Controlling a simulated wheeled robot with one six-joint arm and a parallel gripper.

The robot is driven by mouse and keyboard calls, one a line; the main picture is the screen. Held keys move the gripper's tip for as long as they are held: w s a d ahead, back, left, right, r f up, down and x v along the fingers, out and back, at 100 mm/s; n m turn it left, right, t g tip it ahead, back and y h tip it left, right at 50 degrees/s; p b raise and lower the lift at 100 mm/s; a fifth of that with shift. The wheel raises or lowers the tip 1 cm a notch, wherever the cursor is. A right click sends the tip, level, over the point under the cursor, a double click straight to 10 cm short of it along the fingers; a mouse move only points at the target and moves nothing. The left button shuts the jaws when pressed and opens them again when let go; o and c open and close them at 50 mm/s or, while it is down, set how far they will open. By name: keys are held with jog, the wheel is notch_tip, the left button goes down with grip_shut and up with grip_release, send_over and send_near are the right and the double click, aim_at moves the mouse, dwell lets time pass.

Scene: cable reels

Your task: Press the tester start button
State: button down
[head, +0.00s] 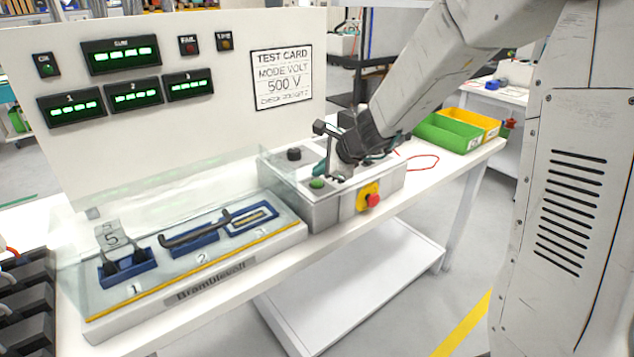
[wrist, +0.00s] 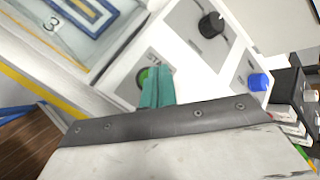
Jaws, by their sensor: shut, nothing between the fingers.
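The green start button (head: 317,184) sits on the top face of the grey control box (head: 322,210) at the right end of the tester. My gripper (head: 321,170) is shut and empty, its teal fingertips pointing down just above and behind the button. In the wrist view the fingertips (wrist: 157,72) cover the right part of the green button (wrist: 144,79) and part of its label. I cannot tell whether they touch it. The tester bed (head: 190,270) has slots 1, 2 and 3 under a clear cover; a piece tagged 5 (head: 112,240) stands in slot 1.
A black knob (head: 293,154) is behind the button, and a blue button (wrist: 258,81) shows in the wrist view. A red stop knob (head: 373,200) is on the box front. The display panel (head: 210,100) rises behind. Green (head: 447,132) and yellow bins stand farther right.

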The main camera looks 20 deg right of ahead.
aim_at(320, 183)
jog(key=shift+f, duration=0.45)
jog(key=shift+f, duration=0.45)
dwell(0.6)
jog(key=shift+r, duration=0.9)
jog(key=shift+r, duration=2.5)
